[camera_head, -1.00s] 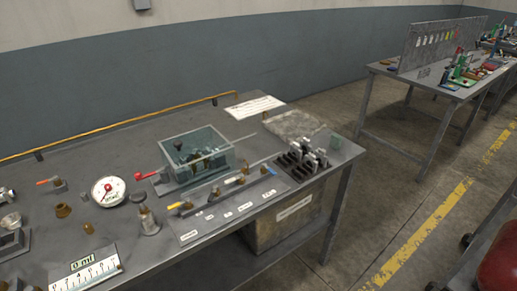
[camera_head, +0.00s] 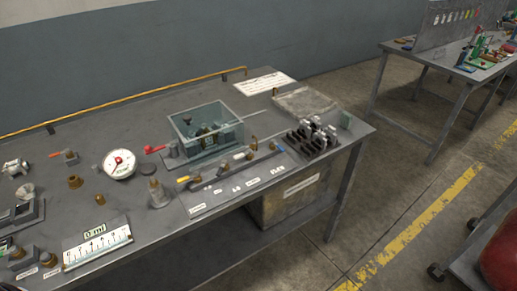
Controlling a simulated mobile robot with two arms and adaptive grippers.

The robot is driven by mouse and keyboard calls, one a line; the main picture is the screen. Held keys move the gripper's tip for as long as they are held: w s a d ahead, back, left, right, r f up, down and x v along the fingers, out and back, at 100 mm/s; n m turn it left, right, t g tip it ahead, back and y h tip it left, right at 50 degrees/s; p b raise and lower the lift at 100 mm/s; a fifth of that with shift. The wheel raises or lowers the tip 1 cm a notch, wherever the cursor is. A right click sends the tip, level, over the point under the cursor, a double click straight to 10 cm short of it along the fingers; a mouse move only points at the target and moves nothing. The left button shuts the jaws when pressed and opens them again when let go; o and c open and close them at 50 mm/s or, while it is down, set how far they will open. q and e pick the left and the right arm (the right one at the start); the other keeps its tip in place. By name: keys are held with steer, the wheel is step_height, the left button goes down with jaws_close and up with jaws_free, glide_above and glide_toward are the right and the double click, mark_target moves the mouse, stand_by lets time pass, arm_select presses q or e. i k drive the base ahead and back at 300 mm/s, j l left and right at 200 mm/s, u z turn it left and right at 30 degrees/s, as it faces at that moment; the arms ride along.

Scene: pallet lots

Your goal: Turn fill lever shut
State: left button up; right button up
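The bench holds several small valve levers, and I cannot read which label marks the fill lever. A grey strip (camera_head: 236,188) near the front edge carries a yellow lever (camera_head: 183,180), a white lever (camera_head: 239,156) and a blue lever (camera_head: 281,148), with small white labels in front. A red lever (camera_head: 154,149) is just left of the clear tank (camera_head: 180,121). Another lever with an orange-red handle (camera_head: 56,154) stands at the back left. Neither of my grippers is in view.
A scale marked "0 ml" (camera_head: 97,248) stands at the front left. A rack of dark and metal fittings (camera_head: 312,140) is at the bench's right end. A yellow pipe (camera_head: 130,98) runs along the back edge. A second table (camera_head: 436,66) stands right, beyond open floor.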

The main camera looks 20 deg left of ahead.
mark_target(273, 141)
steer(key=u, duration=0.4)
steer(key=i+l+u, duration=0.2)
steer(key=l, duration=0.15)
steer(key=l+u, duration=0.2)
steer(key=i+l+u, duration=0.2)
steer(key=l, duration=0.3)
steer(key=l+u, duration=0.2)
steer(key=l, duration=0.15)
